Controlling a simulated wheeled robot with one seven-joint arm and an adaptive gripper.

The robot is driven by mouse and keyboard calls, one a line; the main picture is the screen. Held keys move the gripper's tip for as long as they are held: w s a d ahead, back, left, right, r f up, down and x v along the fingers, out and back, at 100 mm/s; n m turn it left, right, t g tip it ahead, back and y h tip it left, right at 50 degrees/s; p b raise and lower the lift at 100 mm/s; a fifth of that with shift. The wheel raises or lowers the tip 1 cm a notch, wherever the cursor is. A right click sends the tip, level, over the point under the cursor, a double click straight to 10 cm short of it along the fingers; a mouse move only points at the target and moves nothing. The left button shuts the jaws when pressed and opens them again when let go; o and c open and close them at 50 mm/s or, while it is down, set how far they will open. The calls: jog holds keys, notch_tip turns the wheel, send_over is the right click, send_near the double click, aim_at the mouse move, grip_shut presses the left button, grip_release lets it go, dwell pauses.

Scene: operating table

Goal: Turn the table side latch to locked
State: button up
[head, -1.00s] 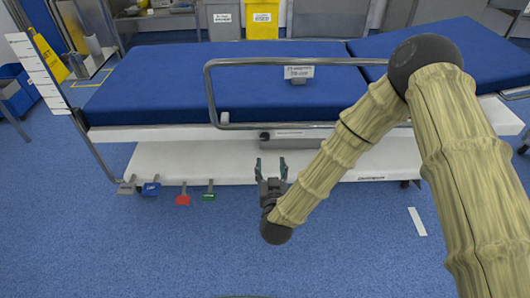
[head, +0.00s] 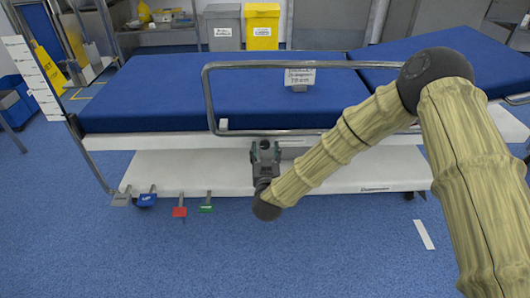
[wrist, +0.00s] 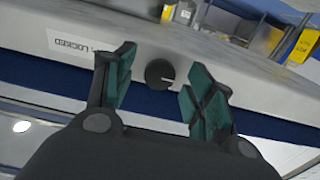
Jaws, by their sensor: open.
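The side latch is a dark round knob (wrist: 159,74) with a pale line on its face pointing right in the wrist view. It sits on the grey side panel (wrist: 215,78) beside a white label (wrist: 72,45), whose text I cannot read. My gripper (head: 265,149) is open and empty, in front of the panel under the table's side. In the wrist view, the knob shows between the two green-padded fingers, apart from both. In the head view, my gripper largely hides the knob.
A metal side rail (head: 211,98) runs above the panel along the blue mattress (head: 150,92). A white lower base (head: 190,172) juts out beneath. Grey, blue, red (head: 180,212) and green pedals stick out at its lower left.

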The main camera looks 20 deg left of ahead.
jog(key=shift+w+a, duration=0.2)
jog(key=shift+w, duration=0.45)
jog(key=c, duration=1)
